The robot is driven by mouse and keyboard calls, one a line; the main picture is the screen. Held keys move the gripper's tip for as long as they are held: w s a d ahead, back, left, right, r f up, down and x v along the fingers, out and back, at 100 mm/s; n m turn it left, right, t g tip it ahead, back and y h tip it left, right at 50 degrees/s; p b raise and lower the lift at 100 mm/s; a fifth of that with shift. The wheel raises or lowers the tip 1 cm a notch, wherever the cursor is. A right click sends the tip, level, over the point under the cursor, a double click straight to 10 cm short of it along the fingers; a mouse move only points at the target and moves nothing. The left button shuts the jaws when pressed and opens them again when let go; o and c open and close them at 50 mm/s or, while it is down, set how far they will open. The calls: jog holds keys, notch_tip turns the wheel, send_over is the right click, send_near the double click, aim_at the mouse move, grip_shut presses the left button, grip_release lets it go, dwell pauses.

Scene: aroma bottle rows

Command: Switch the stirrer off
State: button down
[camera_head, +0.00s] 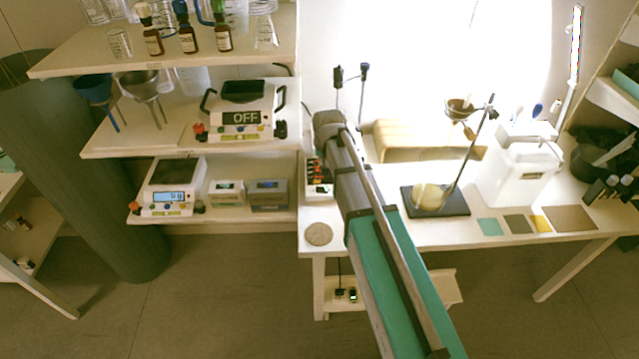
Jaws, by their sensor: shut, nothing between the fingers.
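No part is plainly labelled as the stirrer. A white device (240,117) with a dark square top, black side handles and a display reading OFF stands on the middle shelf at the left. A second white device (165,195) with a grey plate and a lit blue display stands on the lower shelf. A small white box (319,188) with red and black parts sits at the bench's left end, partly covered by my arm. My arm reaches up from the lower right to above this box. My gripper does not show; it is hidden behind the arm.
Brown bottles (188,40) and glassware stand on the top shelf. Funnels (93,88) stand left of the OFF device. Two small boxes (269,194) are on the lower shelf.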

jog(key=shift+w+f, duration=0.1)
dwell(0.4)
jog(key=b, duration=1)
send_over(319, 187)
jog(key=f, duration=1)
jog(key=shift+s+d, duration=0.25)
jog(key=shift+s, duration=0.15)
jog(key=shift+a+f+b, duration=0.15)
jog(key=shift+f+b, duration=0.7)
jog(key=shift+b, duration=0.05)
jog(key=shift+a+f+b, duration=0.1)
jog(key=shift+f+b, duration=0.7)
jog(key=shift+b, duration=0.1)
jog(key=shift+d, duration=0.1)
